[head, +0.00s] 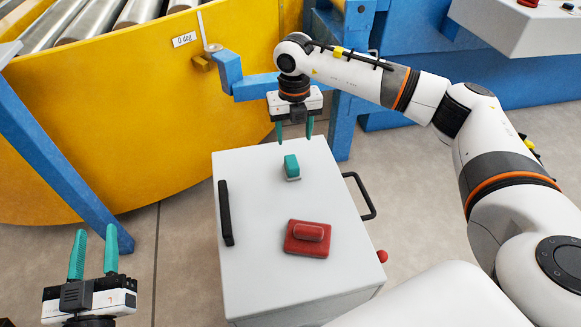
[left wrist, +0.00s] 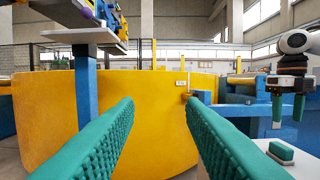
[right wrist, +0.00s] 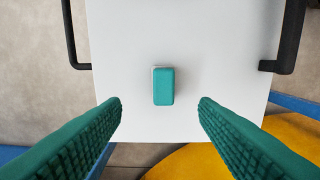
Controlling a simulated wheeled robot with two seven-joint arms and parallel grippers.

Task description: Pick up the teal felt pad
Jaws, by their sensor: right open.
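The teal felt pad (head: 291,165) is a small block with a pale base, lying on the far part of the white cart top (head: 255,240). It also shows in the left wrist view (left wrist: 280,151) and, from above, in the right wrist view (right wrist: 163,87). My right gripper (head: 294,130) is open and empty, fingers pointing down, above the far edge of the cart top and behind the pad. In the right wrist view the pad lies between the lines of the fingers (right wrist: 160,102), clear of both. My left gripper (head: 93,252) is open and empty, left of the cart.
A red block with a raised grip (head: 307,238) lies on the near part of the cart top. A black bar (head: 226,212) lies along its left side. A black handle (head: 362,197) sticks out at right. A yellow drum (head: 120,120) and blue frame stand behind.

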